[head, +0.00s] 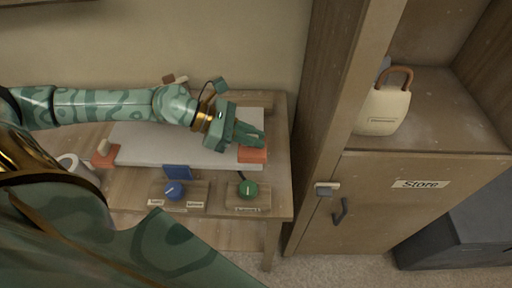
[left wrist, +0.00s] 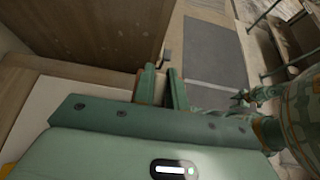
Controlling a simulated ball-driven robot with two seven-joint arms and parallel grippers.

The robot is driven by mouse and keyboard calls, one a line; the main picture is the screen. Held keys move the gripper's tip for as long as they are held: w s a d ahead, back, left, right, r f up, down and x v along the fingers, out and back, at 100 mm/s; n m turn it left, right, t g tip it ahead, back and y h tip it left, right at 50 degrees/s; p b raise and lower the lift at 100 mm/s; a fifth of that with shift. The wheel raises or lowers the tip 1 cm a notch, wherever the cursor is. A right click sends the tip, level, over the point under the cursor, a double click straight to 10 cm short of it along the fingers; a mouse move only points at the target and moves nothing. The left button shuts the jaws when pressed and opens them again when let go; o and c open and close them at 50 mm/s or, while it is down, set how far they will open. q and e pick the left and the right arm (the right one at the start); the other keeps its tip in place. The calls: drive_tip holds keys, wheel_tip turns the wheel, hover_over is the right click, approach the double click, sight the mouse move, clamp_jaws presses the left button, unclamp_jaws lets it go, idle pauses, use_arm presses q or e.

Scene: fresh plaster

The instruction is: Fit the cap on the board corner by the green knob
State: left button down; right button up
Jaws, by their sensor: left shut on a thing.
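The orange-red corner cap (head: 252,156) is at the right front corner of the white board (head: 165,155), behind the green knob (head: 248,189). My left gripper (head: 248,139) reaches over the board from the left and is shut on the cap, whose upper part the fingers hide. Its fingers also show in the left wrist view (left wrist: 161,88), where what lies between them is hard to make out. Whether the cap is fully seated on the corner I cannot tell. What seems to be my right gripper (left wrist: 238,98) is small in the left wrist view, its jaws unclear.
Another orange-red cap (head: 105,154) with a pale peg sits at the board's left front corner. A blue knob (head: 174,191) with a blue flap (head: 177,171) is left of the green one. Small blocks (head: 175,80) lie behind the board.

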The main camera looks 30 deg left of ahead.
sight(255, 148)
use_arm(q)
drive_tip(key=shift+w+f, duration=0.2)
drive_tip(key=shift+f, duration=0.1)
drive_tip(key=shift+w+a+f+b, duration=0.1)
drive_tip(key=shift+w+f+b, duration=0.15)
drive_tip(key=shift+f, duration=0.75)
drive_tip(key=shift+w+f+b, duration=0.1)
drive_tip(key=shift+f+b, duration=0.15)
drive_tip(key=shift+f, duration=0.7)
drive_tip(key=shift+f+b, duration=0.45)
drive_tip(key=shift+f, duration=0.15)
drive_tip(key=c, duration=1.4)
unclamp_jaws()
drive_tip(key=shift+r, duration=0.1)
